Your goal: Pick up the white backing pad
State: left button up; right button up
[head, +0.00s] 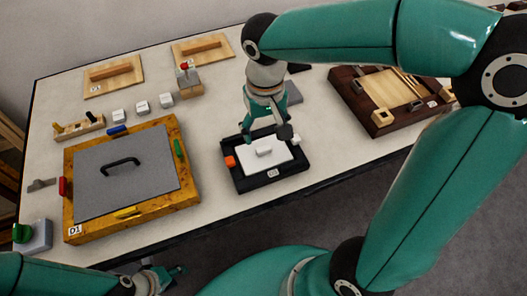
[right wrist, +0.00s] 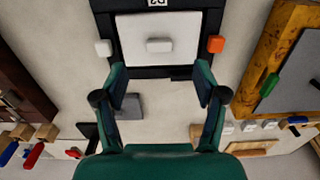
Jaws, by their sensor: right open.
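The white backing pad (head: 275,158) is a flat white square with a small raised white grip block in its middle. It lies in a black tray (head: 236,176) near the front edge of the table; the right wrist view also shows the pad (right wrist: 180,28). My right gripper (head: 266,136) is above the tray, pointing down. In the right wrist view its fingers (right wrist: 160,75) are spread wide and empty, with the pad and its grip block beyond the tips. My left gripper (head: 169,277) is low at the front left, off the table; its jaw opening is too small to judge.
An orange block (head: 230,161) and a small white block (head: 295,139) sit at the tray's sides. A wooden frame with a grey plate (head: 125,175) stands left. A dark wooden tray (head: 372,117) stands behind right. Several white cubes (head: 142,107) stand behind the frame.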

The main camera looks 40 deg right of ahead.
aim_at(264, 150)
notch_tip(264, 150, down, 4)
jog(key=shift+r, duration=0.25)
jog(key=f, duration=0.5)
jog(key=shift+w+d+p, duration=0.1)
jog(key=shift+w+p, duration=0.2)
jog(key=shift+p, duration=0.05)
jog(key=c, duration=1.1)
jog(key=shift+r, duration=0.15)
jog(key=shift+c, duration=0.2)
